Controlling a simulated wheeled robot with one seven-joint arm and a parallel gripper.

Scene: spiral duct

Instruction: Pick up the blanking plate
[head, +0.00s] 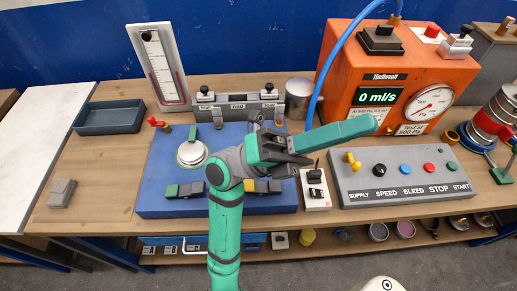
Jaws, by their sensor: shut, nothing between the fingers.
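A round pale metal disc with a small green upright grip looks like the blanking plate (191,154). It lies on the left part of the blue base block (150,190) in the head view. My gripper (304,160) is the dark end of my green arm, right of the plate and apart from it, over the right part of the blue block. Its jaws are shut and empty. My arm hides part of the block and some of what stands on it.
The grey button panel (405,190) and orange test unit (385,65) stand right of the block. A manometer board (158,62) and metal cup (299,98) are behind. A dark tray (110,117) and grey block (61,193) lie left, with bare wood between them.

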